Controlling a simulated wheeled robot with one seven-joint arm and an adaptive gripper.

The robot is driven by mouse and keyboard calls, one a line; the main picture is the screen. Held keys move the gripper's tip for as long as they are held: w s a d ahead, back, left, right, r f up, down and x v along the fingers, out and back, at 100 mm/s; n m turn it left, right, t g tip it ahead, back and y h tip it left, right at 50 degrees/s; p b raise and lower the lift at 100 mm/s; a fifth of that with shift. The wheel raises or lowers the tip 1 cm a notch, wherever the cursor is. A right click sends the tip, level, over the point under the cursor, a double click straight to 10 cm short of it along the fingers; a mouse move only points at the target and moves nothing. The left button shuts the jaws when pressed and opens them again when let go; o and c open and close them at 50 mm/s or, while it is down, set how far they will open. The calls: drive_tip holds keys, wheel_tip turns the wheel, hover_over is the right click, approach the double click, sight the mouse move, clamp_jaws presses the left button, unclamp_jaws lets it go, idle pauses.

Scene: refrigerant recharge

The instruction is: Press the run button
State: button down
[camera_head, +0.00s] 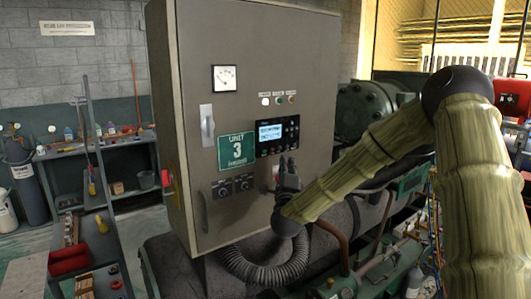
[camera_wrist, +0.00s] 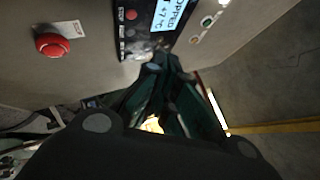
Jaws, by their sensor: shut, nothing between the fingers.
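The dark control panel (camera_head: 276,136) with a lit blue screen (camera_head: 270,132) and several small buttons is on the front of a grey cabinet (camera_head: 310,75). In the wrist view the panel (camera_wrist: 139,45) shows part of its screen (camera_wrist: 168,14), reading "...OPPED" and "47 °C", and a red button (camera_wrist: 131,15) beside the word STOP. I cannot make out the run button; the fingers hide part of the panel's edge. My gripper (camera_head: 286,160) is shut and empty, its tips (camera_wrist: 164,63) at the panel's lower edge. Contact cannot be told.
A red mushroom button (camera_wrist: 53,43) is on the cabinet face beside the panel. Small round lights (camera_head: 279,99) and a dial gauge (camera_head: 226,78) are above. A green UNIT 3 sign (camera_head: 237,151) is left of the panel. Pipes and machinery (camera_head: 375,255) fill the lower right.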

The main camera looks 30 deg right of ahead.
sight(264, 151)
drive_tip(key=w+b, duration=0.1)
drive_tip(key=w, duration=0.6)
drive_tip(key=shift+w+a, duration=0.25)
drive_tip(key=shift+a, duration=0.05)
drive_tip(key=shift+w+f+b, duration=0.15)
drive_tip(key=shift+w+b, duration=0.1)
drive_tip(key=shift+b, duration=0.25)
idle(1.0)
drive_tip(key=shift+w+a+b, duration=0.1)
drive_tip(key=shift+w+b, duration=0.45)
idle(1.0)
drive_tip(key=shift+s, duration=0.1)
drive_tip(key=shift+s+b, duration=0.45)
drive_tip(key=shift+s, duration=0.3)
